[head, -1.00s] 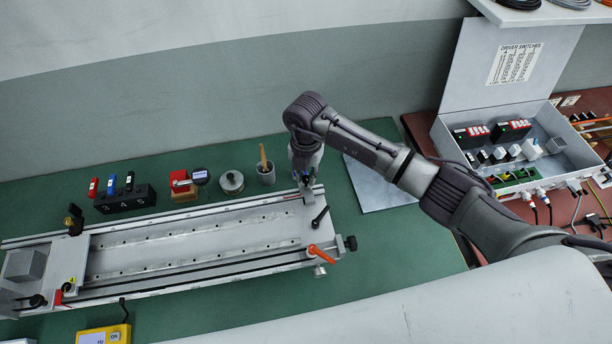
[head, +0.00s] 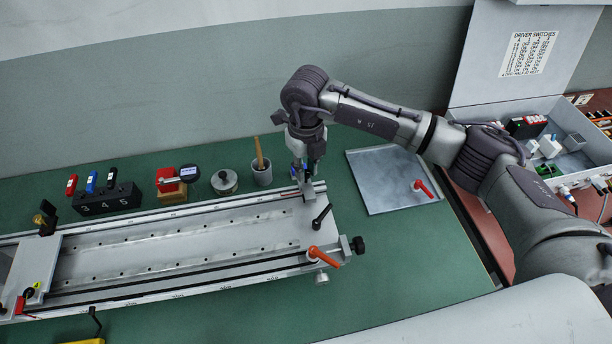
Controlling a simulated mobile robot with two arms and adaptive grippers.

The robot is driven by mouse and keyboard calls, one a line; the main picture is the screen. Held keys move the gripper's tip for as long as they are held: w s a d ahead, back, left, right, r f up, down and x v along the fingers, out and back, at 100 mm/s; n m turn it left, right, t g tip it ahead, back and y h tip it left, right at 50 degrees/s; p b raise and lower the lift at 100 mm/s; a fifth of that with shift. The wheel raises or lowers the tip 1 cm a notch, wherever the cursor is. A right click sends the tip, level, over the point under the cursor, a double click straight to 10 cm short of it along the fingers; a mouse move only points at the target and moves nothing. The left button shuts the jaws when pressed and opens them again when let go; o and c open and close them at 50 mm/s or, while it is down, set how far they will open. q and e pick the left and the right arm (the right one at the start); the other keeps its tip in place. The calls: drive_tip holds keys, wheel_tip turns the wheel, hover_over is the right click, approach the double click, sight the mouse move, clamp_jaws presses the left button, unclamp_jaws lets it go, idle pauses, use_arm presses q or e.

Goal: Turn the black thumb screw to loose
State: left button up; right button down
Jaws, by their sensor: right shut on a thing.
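My right gripper (head: 307,172) points down at the small grey bracket (head: 308,189) on the far rail, near the right end of the long metal gantry (head: 190,250). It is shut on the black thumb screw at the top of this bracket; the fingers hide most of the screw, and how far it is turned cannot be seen. A black lever (head: 321,216), an orange lever (head: 323,256) and a black knob (head: 357,245) sit at the gantry's right end, apart from the gripper. My left gripper is not in view.
Behind the gantry stand a black numbered holder (head: 107,199), a red-and-black gauge (head: 178,178), a round metal piece (head: 224,182) and a grey cup (head: 262,174).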

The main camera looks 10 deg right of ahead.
sight(306, 172)
drive_tip(key=n+b, duration=0.6)
drive_tip(key=b, duration=0.1)
drive_tip(key=shift+w+f, duration=0.1)
drive_tip(key=shift+f, duration=0.05)
drive_tip(key=n+b, duration=0.2)
drive_tip(key=n, duration=0.1)
drive_tip(key=shift+r+n+b, duration=0.2)
drive_tip(key=shift+n+b, duration=0.35)
drive_tip(key=shift+n, duration=0.15)
drive_tip(key=c, duration=1)
unclamp_jaws()
wheel_tip(306, 172, up, 8)
drive_tip(key=shift+r, duration=0.1)
